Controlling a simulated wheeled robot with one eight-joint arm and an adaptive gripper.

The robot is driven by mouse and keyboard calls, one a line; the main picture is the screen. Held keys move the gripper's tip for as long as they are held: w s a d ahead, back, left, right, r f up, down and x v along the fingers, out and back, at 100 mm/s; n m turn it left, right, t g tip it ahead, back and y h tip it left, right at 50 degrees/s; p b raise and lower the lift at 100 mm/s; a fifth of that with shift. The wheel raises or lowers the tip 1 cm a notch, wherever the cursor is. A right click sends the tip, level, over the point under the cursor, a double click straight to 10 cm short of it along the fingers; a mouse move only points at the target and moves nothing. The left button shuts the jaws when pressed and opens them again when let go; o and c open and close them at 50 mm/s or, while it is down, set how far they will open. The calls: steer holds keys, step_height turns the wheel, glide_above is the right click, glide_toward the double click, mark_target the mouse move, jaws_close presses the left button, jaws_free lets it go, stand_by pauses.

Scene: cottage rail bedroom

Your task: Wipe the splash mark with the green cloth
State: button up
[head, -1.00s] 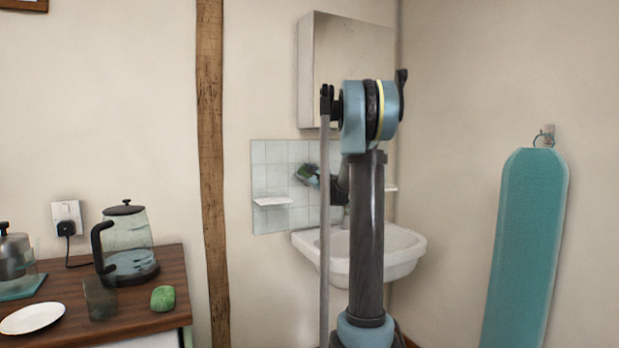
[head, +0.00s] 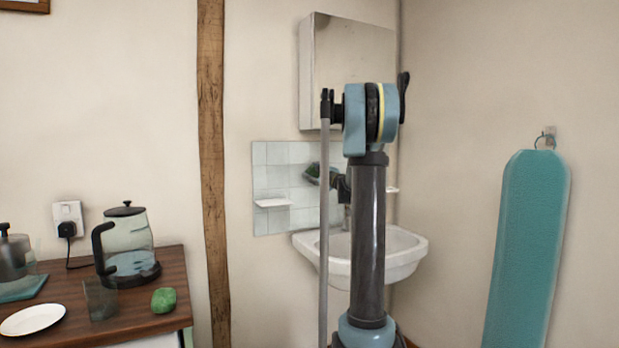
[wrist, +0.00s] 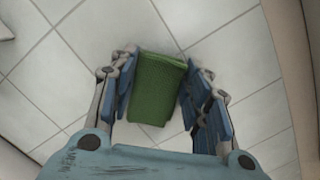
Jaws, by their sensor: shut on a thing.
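The green cloth (wrist: 157,88) is between the fingers of my gripper (wrist: 157,90) in the wrist view, against or close to the white tiles. My gripper is shut on it. In the head view the cloth (head: 313,172) shows small and dark green in front of the tiled splashback (head: 272,160), above the basin, with my gripper (head: 322,176) beside it. I see no splash mark on the visible tiles; the cloth, gripper and arm hide part of them. Whether the cloth touches the tiles cannot be told.
A white basin (head: 400,262) stands below the tiles, with a small white shelf (head: 273,203) at left and a mirror cabinet (head: 350,60) above. A wooden counter at left holds a kettle (head: 130,245), a plate (head: 32,319) and a green lump (head: 163,300). A teal ironing board (head: 530,240) hangs at right.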

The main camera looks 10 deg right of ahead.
mark_target(302, 171)
steer(key=shift+w, duration=0.2)
steer(key=shift+s+a, duration=0.3)
steer(key=shift+a, duration=0.75)
steer(key=shift+s+a, duration=0.25)
steer(key=shift+a, duration=0.75)
steer(key=shift+r, duration=0.1)
steer(key=shift+s, duration=0.35)
steer(key=shift+r+v, duration=0.1)
steer(key=shift+v, duration=1)
steer(key=shift+r+v, duration=0.15)
steer(key=shift+v, duration=0.95)
steer(key=shift+s+d+f, duration=0.15)
steer(key=shift+s, duration=0.3)
steer(key=shift+s, duration=0.1)
